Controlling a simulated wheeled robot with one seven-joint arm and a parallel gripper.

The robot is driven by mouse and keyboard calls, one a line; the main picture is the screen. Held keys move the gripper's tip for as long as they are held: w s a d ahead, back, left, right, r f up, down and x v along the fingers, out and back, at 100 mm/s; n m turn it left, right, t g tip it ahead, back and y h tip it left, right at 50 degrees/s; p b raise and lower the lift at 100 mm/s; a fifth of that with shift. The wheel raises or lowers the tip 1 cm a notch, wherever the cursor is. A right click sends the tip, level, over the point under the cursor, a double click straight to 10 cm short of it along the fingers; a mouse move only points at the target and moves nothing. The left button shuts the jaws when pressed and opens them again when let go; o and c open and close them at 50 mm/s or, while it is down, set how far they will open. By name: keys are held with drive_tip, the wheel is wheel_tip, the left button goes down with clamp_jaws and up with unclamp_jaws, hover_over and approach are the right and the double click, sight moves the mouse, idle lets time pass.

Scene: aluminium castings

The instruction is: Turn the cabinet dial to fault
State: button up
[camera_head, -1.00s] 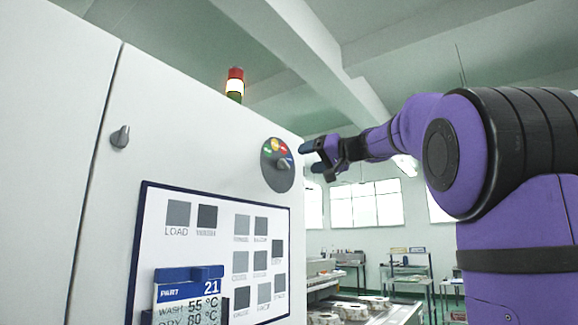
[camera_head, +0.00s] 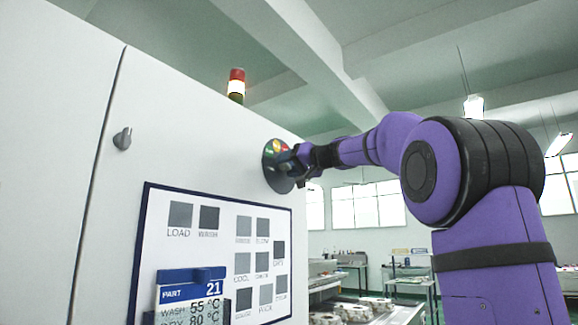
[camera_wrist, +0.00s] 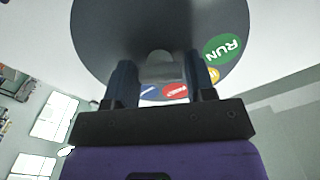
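The cabinet dial (camera_head: 270,176) is a dark round plate high on the white cabinet's front, near its right edge. The red and blue wording is too small to read. A grey knob (camera_wrist: 160,66) sits at the plate's middle. My gripper (camera_wrist: 162,70) is open, with one finger on each side of the knob and visible gaps. In the head view my gripper (camera_head: 288,160) covers the dial's right part.
Below the dial is a blue-framed button panel (camera_head: 212,255) with a part display (camera_head: 192,292). A small grey handle (camera_head: 122,139) is at the left. A lit signal tower (camera_head: 236,86) stands above. A conveyor with castings (camera_head: 375,304) lies beyond, to the right.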

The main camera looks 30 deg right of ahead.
drive_tip(key=c, duration=0.5)
drive_tip(key=shift+m, duration=0.3)
drive_tip(key=m, duration=0.3)
drive_tip(key=shift+m, duration=0.3)
drive_tip(key=m, duration=0.3)
drive_tip(key=shift+m, duration=0.3)
drive_tip(key=m, duration=0.4)
drive_tip(key=shift+m, duration=1.9)
drive_tip(key=shift+f, duration=0.1)
